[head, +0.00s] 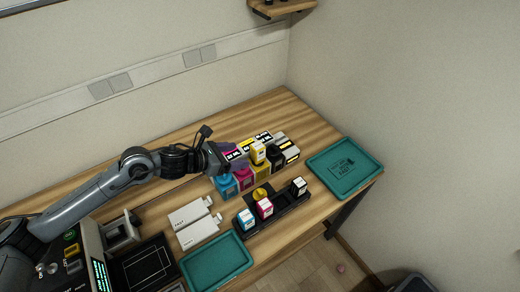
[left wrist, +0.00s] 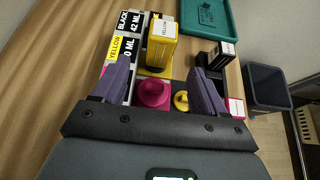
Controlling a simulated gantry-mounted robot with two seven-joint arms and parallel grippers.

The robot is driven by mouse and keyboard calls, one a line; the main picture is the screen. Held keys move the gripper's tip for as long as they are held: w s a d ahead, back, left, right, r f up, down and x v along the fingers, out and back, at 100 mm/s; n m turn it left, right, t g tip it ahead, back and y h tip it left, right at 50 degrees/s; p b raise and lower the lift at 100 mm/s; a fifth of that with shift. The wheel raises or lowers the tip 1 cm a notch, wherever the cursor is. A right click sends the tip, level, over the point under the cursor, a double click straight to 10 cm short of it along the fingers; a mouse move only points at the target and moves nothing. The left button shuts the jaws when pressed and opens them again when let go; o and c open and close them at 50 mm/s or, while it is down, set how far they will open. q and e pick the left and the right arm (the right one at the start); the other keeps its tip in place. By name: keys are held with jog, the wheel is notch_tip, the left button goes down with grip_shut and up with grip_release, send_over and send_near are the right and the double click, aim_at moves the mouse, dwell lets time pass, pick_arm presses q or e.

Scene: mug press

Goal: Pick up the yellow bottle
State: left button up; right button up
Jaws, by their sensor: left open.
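The yellow bottle (head: 258,152), with a white label, stands upright on a yellow base among the ink units at the back of the table. In the left wrist view the yellow bottle (left wrist: 162,48) is ahead of the fingers, near a display reading YELLOW 0 ML. My left gripper (head: 224,160) is left of the bottle in the head view. In the left wrist view its purple fingers (left wrist: 162,85) are spread apart with nothing gripped; a magenta round top (left wrist: 153,94) shows between them. My right gripper is in neither view.
Teal trays lie at the right (head: 365,181) and front (head: 235,270). Two white cartons (head: 190,215) lie left of the rack.

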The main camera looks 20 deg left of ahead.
aim_at(253, 153)
pick_arm(q)
jog(key=shift+x, duration=1.1)
jog(key=shift+b+x, duration=0.4)
jog(key=shift+x, duration=2.6)
jog(key=shift+r, duration=0.1)
jog(key=c, duration=1.2)
jog(key=shift+o, duration=0.2)
